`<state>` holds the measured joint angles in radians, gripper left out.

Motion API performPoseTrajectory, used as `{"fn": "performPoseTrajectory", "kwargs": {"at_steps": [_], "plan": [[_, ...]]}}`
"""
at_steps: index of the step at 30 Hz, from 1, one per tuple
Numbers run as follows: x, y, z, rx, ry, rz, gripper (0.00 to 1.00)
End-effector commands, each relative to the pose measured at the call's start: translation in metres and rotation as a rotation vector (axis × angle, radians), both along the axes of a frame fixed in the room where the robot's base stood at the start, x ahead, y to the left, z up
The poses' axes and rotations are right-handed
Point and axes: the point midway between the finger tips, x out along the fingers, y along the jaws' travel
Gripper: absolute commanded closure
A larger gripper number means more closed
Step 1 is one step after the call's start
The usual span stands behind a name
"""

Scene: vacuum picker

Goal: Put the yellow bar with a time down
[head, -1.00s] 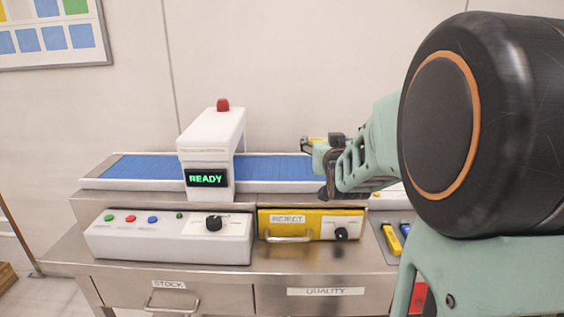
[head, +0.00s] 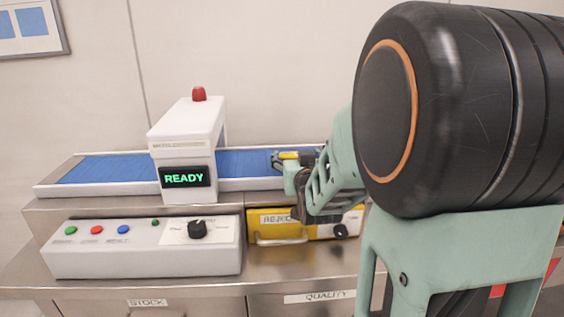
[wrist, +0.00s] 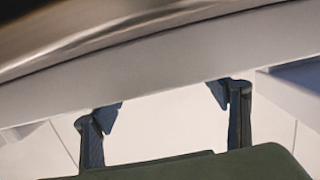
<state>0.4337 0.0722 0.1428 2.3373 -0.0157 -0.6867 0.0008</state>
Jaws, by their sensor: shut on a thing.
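The gripper appears in front of or over the right part of the blue conveyor belt (head: 245,162); I cannot tell whether the bar touches the belt. In the wrist view, the two dark fingertips (wrist: 165,105) stand apart, and the bar cannot be made out between them.
A white scanner arch (head: 186,135) with a red lamp reads READY over the belt. Below are a control box (head: 140,262) with buttons and a knob, and a yellow REJECT drawer (head: 300,235). My arm hides the counter's right side.

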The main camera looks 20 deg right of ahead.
Motion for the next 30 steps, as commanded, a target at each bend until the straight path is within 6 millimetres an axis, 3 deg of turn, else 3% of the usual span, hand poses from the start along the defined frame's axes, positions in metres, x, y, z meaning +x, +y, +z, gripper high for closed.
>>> {"fn": "performPoseTrajectory", "kwargs": {"at_steps": [14, 15, 19, 30], "plan": [[-0.0021, 0.0001, -0.0093, -0.001, -0.002, 0.000, 0.56], [-0.0020, 0.0002, -0.0092, 0.000, -0.001, 0.000, 0.30], [-0.0021, 0.0001, -0.0081, 0.000, -0.001, 0.000, 0.16], [-0.0021, 0.0000, -0.0073, 0.000, -0.001, -0.001, 0.14]]}}
